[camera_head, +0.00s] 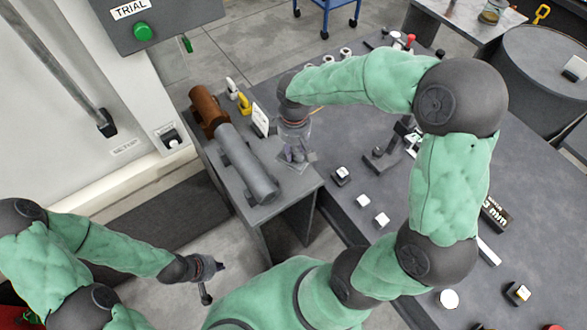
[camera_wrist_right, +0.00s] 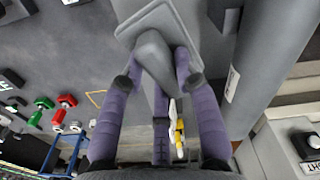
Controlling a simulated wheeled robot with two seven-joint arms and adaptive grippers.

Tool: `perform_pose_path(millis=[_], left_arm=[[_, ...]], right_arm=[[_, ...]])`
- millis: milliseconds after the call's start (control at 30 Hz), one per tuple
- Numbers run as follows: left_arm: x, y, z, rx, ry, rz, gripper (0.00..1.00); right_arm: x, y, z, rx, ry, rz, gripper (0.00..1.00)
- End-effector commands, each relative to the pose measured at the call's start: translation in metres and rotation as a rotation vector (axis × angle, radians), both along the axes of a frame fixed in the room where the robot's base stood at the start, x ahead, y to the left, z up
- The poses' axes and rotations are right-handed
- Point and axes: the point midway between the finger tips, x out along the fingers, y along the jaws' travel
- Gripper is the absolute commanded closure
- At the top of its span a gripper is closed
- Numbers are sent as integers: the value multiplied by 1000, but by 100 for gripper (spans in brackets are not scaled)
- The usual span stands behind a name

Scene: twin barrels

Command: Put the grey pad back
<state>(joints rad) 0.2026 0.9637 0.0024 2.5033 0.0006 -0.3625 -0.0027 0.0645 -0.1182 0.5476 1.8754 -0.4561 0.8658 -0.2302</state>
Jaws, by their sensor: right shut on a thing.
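The grey pad (camera_head: 309,158) is a small flat plate at the right edge of the side table. In the right wrist view the pad (camera_wrist_right: 168,20) has a tapered grey grip block, and the purple fingers of my right gripper (camera_wrist_right: 155,68) close around that block. In the head view my right gripper (camera_head: 295,150) points down onto the pad. I cannot tell whether the pad touches the tabletop. My left gripper (camera_head: 212,281) is empty over the floor at the lower left, its fingers spread.
A grey barrel (camera_head: 245,160) and a brown barrel (camera_head: 207,108) lie end to end on the side table (camera_head: 290,193), left of the pad. A white card (camera_head: 260,120) and a yellow-handled item (camera_head: 244,103) stand behind. The larger table (camera_head: 345,205) holds several small blocks.

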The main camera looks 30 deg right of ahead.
Motion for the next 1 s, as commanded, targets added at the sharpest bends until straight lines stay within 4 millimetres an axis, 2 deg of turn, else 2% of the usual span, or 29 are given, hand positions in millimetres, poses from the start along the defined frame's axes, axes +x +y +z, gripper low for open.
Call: perform_pose_path(millis=[100, 367, 600, 933, 967, 1000], left_arm=[[0, 0, -8, 0, 0, 0, 100], [0, 0, -14, 0, 0, 0, 100], [0, 0, -25, 0, 0, 0, 100], [0, 0, -25, 0, 0, 0, 100], [0, 0, -25, 0, 0, 0, 100], [0, 0, -25, 0, 0, 0, 100]], right_arm=[[-1, 0, -23, -1, 5, 1, 95], [-1, 0, -47, -2, 4, 1, 95], [-2, 0, -83, -1, 5, 2, 95], [-1, 0, -87, -2, 1, 2, 94], [-1, 0, -87, -2, 1, 2, 60], [-1, 0, -87, -2, 2, 2, 49]])
